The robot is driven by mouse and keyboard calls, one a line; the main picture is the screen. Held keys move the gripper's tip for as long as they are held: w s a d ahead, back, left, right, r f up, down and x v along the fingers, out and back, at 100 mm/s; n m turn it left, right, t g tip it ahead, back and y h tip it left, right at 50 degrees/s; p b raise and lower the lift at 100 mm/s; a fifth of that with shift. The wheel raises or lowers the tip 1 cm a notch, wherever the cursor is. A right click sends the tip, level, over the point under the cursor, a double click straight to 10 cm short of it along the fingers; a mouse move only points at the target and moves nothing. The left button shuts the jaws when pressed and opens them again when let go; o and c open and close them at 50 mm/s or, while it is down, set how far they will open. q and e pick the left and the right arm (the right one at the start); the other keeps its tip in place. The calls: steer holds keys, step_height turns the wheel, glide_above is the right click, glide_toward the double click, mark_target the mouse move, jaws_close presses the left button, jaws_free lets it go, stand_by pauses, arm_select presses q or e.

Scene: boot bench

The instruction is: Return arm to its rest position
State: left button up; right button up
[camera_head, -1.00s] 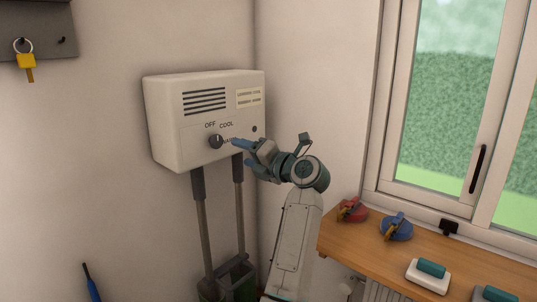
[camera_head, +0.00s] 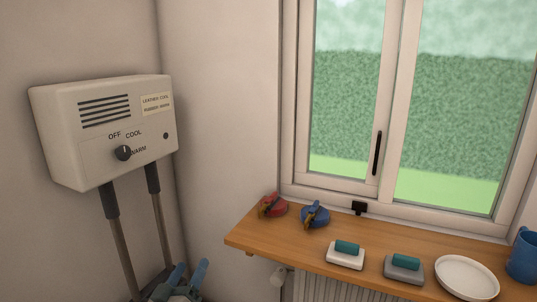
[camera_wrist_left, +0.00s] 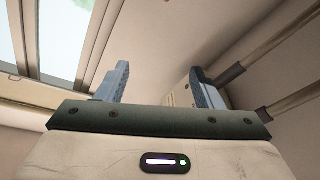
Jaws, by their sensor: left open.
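My left gripper (camera_head: 188,273) shows at the bottom edge of the head view, its blue fingertips apart and pointing up. It is below the wall heater box and left of the wooden shelf, touching neither. In the left wrist view the two fingers of the gripper (camera_wrist_left: 160,88) stand wide apart with nothing between them. The rest of my left arm is below the head view. My right gripper is not in view.
A white control box (camera_head: 105,125) with a dark knob (camera_head: 123,153) hangs on the left wall, with two pipes (camera_head: 120,245) below. A wooden shelf (camera_head: 290,240) under the window holds red and blue items, two brushes or blocks, a white plate (camera_head: 466,277) and a blue mug (camera_head: 523,257).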

arm_select(q)
steer(key=s+f+m+g, duration=0.3)
steer(key=s+f+g, duration=0.4)
steer(key=f, duration=0.4)
steer(key=s+a+f+g+y, duration=0.2)
steer(key=s+a+f+g, duration=0.15)
steer(key=s, duration=0.55)
steer(key=s+a+f+m+g+y, duration=0.15)
steer(key=s+f, duration=0.25)
steer(key=s, duration=0.4)
steer(key=s+a+f+n+g+y, duration=0.15)
steer(key=s+a+f+g, duration=0.25)
steer(key=s, duration=0.5)
step_height(320, 180, down, 26)
steer(key=w+a+g, duration=0.1)
steer(key=a, duration=0.1)
steer(key=s+f, duration=0.6)
steer(key=f, duration=0.3)
steer(key=s+a+f+g, duration=0.1)
steer(key=s+f, duration=0.5)
steer(key=f, duration=0.4)
steer(key=shift+s+a+f, duration=0.2)
steer(key=shift+s, duration=0.15)
